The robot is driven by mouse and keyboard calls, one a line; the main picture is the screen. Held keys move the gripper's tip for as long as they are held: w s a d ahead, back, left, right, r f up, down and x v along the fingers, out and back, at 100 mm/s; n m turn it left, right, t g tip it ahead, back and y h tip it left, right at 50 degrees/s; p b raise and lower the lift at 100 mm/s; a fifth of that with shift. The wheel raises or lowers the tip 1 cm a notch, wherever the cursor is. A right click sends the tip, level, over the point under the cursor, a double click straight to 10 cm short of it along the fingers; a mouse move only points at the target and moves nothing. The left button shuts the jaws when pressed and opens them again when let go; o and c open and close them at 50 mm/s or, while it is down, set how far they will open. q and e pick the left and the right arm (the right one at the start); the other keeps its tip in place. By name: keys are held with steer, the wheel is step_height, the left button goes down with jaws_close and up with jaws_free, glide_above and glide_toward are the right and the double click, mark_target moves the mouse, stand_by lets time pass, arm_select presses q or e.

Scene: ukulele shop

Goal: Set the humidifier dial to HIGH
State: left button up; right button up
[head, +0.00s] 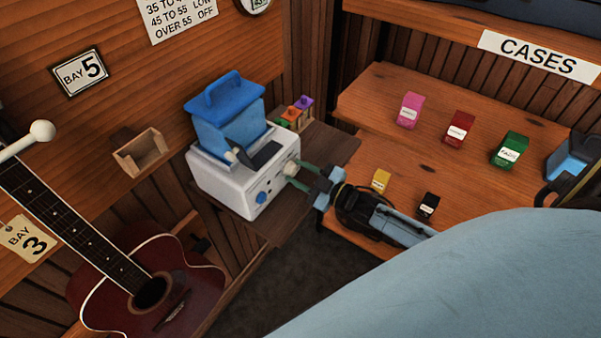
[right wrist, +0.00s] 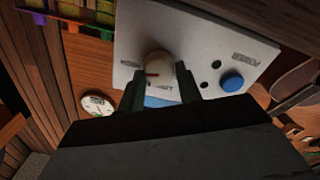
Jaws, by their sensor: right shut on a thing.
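The humidifier (head: 245,183) is a white box with a blue tank (head: 228,115) and handle on top, standing on a dark wooden stand. Its round cream dial (right wrist: 158,66) is on the front panel, with a red mark pointing left in the right wrist view. Small labels lie left of and below the dial; the left one is too blurred to read surely. A blue button (right wrist: 232,82) sits by the word POWER. My right gripper (head: 293,171) is shut on the dial, its fingers (right wrist: 160,82) on either side. My left gripper is not in view.
Small orange, green and purple items (head: 296,114) stand behind the humidifier. A red ukulele (head: 150,270) hangs at the left near an open wooden box (head: 140,153). Several coloured boxes stand on the shelves (head: 385,110) at the right, near my right arm.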

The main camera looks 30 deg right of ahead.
steer(key=o, duration=1)
steer(key=b+v, duration=0.1)
steer(key=v, duration=1.2)
steer(key=shift+s, duration=0.15)
steer(key=s+f+m+g+h+b, duration=0.2)
steer(key=s+f, duration=0.1)
steer(key=f, duration=0.7)
steer(key=s+f+m+g+h+b, duration=0.2)
steer(key=s+f, duration=0.2)
steer(key=f, duration=0.6)
steer(key=s+f+m+g+h+b, duration=0.2)
steer(key=s+f, duration=0.1)
steer(key=f, duration=0.6)
steer(key=s+a+f+g+b, duration=0.1)
steer(key=s+a+f+g, duration=0.2)
steer(key=s+f, duration=0.3)
steer(key=s+a+f+m+g+b, duration=0.1)
steer(key=s+a+f+g+b, duration=0.1)
steer(key=s+f, duration=0.4)
steer(key=s+a+f+m+g+h+b, duration=0.1)
steer(key=s+a+f+g, duration=0.3)
steer(key=s+f, duration=0.3)
steer(key=shift+s+a+g, duration=0.1)
steer(key=shift+s+g, duration=0.05)
steer(key=shift+s, duration=0.45)
steer(key=shift+s+a+g, duration=0.15)
steer(key=shift+s, duration=0.45)
